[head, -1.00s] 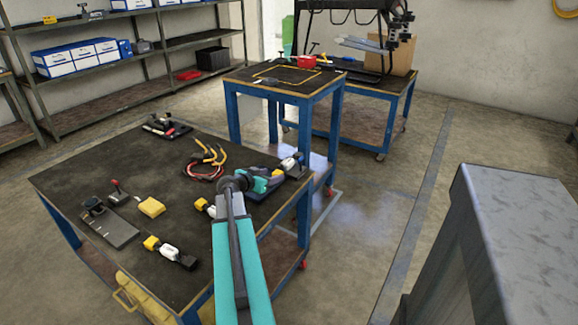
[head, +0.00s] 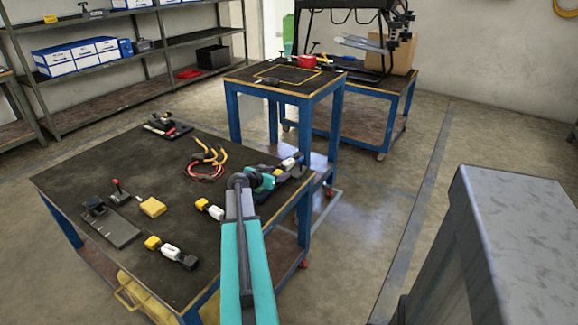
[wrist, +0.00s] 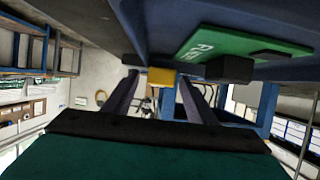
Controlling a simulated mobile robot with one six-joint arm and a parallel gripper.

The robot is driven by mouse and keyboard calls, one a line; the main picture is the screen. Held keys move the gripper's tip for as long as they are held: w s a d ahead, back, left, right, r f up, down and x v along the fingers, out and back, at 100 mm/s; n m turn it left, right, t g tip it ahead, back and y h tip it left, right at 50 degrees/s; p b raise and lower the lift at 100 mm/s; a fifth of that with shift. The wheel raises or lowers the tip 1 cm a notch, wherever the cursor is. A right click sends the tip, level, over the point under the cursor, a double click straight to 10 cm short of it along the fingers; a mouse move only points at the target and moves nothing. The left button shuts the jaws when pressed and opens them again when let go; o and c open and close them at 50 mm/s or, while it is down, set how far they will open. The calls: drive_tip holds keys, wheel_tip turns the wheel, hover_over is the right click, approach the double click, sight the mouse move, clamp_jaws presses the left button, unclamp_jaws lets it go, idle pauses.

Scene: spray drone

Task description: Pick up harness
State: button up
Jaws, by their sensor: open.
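The harness (head: 207,165), a loop of red and dark cable with yellow ends, lies on the dark top of the near workbench (head: 110,165). My arm reaches up over the bench's right part, to the right of the harness. My gripper is partly hidden behind my own arm in the head view. In the wrist view my gripper (wrist: 158,98) shows two dark fingers spread apart, with nothing held between them. A small yellow block (wrist: 161,77) shows beyond the fingertips. I cannot make out the harness in the wrist view.
Yellow-and-white connector pieces (head: 171,250), a yellow block (head: 152,207) and clamp fixtures (head: 168,126) lie on the bench. A second blue-legged table (head: 285,84) stands behind. A grey cabinet-like block (head: 510,240) fills the right front. The floor between is clear.

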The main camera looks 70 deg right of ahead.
drive_tip(key=c, duration=1.2)
drive_tip(key=shift+c, duration=0.2)
drive_tip(key=shift+r, duration=0.15)
wheel_tip(320, 180, up, 10)
drive_tip(key=shift+w, duration=0.1)
idle(0.6)
